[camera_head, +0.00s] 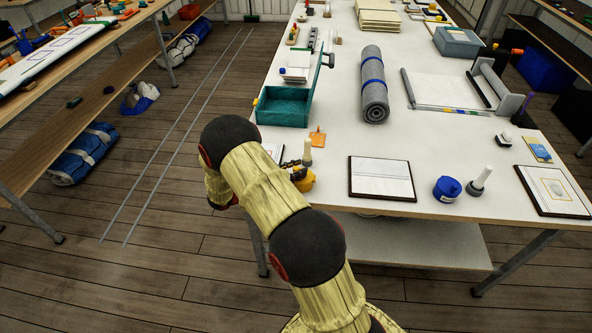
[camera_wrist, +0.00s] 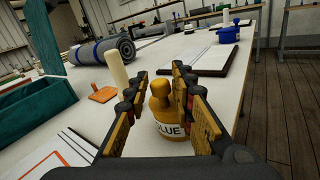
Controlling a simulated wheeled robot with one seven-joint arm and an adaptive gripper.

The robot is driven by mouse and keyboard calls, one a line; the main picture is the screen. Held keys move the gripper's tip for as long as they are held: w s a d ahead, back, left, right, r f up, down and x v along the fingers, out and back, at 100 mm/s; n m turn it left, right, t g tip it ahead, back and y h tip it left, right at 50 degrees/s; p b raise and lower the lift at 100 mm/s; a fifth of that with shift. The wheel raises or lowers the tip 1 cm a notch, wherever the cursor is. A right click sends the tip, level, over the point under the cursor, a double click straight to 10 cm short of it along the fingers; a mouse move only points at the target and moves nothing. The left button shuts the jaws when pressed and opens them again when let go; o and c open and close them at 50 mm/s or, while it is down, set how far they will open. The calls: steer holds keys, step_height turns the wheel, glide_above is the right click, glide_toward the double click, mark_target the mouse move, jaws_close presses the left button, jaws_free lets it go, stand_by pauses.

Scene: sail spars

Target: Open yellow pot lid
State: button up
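The yellow pot (camera_wrist: 170,112) stands upright on the white table, with a rounded lid and knob on top and a label reading "LUE" in the wrist view. In the head view the yellow pot (camera_head: 304,181) is partly hidden behind my arm. My gripper (camera_wrist: 157,75) is open, its two fingers on either side of the pot. I cannot tell whether either finger touches it. In the head view my gripper (camera_head: 291,164) is mostly hidden by my arm.
A pale post (camera_wrist: 117,70) stands just left of the gripper. An orange scraper (camera_wrist: 103,94) and a teal bin (camera_wrist: 40,113) are further left. A framed sheet (camera_head: 382,178) lies right of the pot, then a blue pot (camera_head: 447,188). The table's front edge is close.

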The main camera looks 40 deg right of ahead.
steer(key=c, duration=0.3)
jaws_close()
stand_by(0.5)
